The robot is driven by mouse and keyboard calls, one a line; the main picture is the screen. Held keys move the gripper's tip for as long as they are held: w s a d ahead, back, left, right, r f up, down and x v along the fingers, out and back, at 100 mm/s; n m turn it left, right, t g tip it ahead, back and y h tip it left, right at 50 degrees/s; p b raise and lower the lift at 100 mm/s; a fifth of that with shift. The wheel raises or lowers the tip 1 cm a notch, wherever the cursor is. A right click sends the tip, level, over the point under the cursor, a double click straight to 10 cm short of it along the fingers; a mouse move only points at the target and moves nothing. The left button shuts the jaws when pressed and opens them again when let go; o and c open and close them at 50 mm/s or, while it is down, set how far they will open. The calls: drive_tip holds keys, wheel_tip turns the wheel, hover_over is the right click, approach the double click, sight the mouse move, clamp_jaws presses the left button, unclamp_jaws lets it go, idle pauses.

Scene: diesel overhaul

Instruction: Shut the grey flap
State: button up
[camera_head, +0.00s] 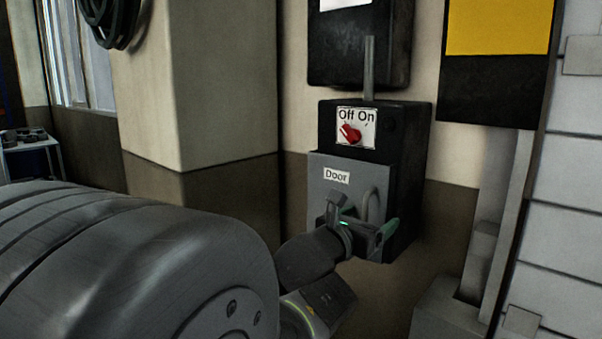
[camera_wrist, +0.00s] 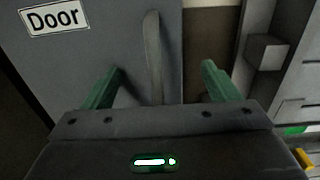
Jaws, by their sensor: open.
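The grey flap (camera_head: 328,200), labelled "Door", covers the lower front of a black switch box (camera_head: 410,160). Its left edge sticks out a little past the box; I cannot tell how far ajar it is. A grey upright handle (camera_head: 373,203) is near its right edge. My gripper (camera_head: 363,214) is in front of the flap, with its green fingers apart. In the wrist view, the flap (camera_wrist: 90,60) fills the left, and its handle (camera_wrist: 153,50) stands between the open fingers (camera_wrist: 160,70), nearer the left one. Contact with the handle is not clear.
A red Off/On knob (camera_head: 350,133) sits above the flap. Another black box (camera_head: 358,50) hangs higher, with a grey pipe (camera_head: 369,70) below it. A wall pillar (camera_head: 215,80) stands left. Grey panelling (camera_head: 560,220) is at the right.

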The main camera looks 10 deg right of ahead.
drive_tip(key=p+v, duration=0.1)
drive_tip(key=v, duration=0.6)
drive_tip(key=shift+p, duration=0.35)
